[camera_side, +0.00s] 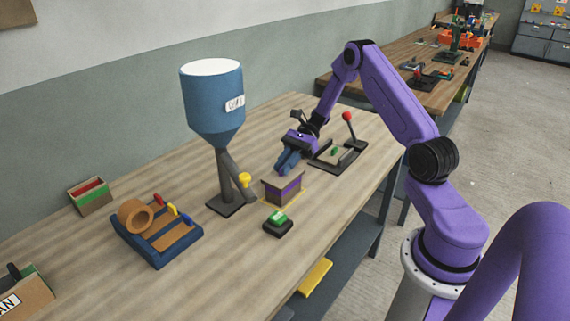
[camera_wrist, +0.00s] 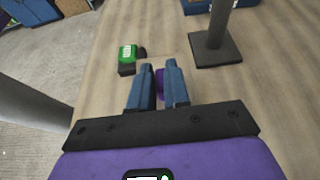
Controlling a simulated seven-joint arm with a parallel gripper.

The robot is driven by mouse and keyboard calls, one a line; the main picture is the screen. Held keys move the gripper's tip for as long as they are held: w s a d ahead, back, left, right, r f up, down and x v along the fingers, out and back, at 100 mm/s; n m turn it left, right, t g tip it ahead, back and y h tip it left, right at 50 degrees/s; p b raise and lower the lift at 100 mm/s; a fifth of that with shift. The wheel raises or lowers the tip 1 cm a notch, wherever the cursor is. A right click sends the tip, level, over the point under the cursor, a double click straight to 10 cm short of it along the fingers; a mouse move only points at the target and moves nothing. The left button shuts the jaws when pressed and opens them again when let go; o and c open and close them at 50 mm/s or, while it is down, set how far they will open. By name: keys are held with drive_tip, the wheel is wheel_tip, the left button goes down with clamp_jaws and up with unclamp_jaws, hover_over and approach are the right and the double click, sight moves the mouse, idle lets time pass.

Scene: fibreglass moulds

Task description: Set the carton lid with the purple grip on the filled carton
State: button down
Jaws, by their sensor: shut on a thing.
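My gripper (camera_side: 288,161) has its blue fingers pointing down just behind and above a small brown carton (camera_side: 283,190) with a purple band. In the wrist view, the fingers (camera_wrist: 158,88) are shut on a purple grip (camera_wrist: 160,80), of which only a small part shows between them. The lid under the grip is hard to make out; the fingers hide much of it in the side view. I cannot tell whether it touches the carton. The carton's contents cannot be seen.
A blue hopper (camera_side: 213,105) on a dark stand is left of the carton, its yellow-tipped spout close by. A green button box (camera_side: 278,222) sits in front. A red-knobbed lever press (camera_side: 340,150) stands behind right. A blue tape tray (camera_side: 158,235) is at left.

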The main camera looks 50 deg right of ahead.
drive_tip(key=shift+f, duration=0.2)
drive_tip(key=c, duration=1)
unclamp_jaws()
drive_tip(key=v, duration=1.7)
drive_tip(key=s+a+r+n+g+h, duration=0.2)
drive_tip(key=a+n+h, duration=0.15)
drive_tip(key=a, duration=0.45)
drive_tip(key=s+a+r+n+g+h, duration=0.15)
drive_tip(key=a+n, duration=0.25)
drive_tip(key=a, duration=0.4)
drive_tip(key=s+a+r+n+g+h, duration=0.1)
drive_tip(key=s+a+n+g+h, duration=0.2)
drive_tip(key=a, duration=0.5)
drive_tip(key=s+a+n+t+h, duration=0.1)
drive_tip(key=s+a+n+t, duration=0.1)
drive_tip(key=s+n, duration=0.4)
drive_tip(key=s+a+n+t+h, duration=0.2)
drive_tip(key=s+n, duration=0.5)
drive_tip(key=s, duration=0.2)
drive_tip(key=s+a+n+t+h, duration=0.2)
drive_tip(key=s+n, duration=0.5)
drive_tip(key=shift+s+a+r+t, duration=0.15)
drive_tip(key=shift+s+r+t, duration=0.1)
drive_tip(key=shift+t, duration=0.1)
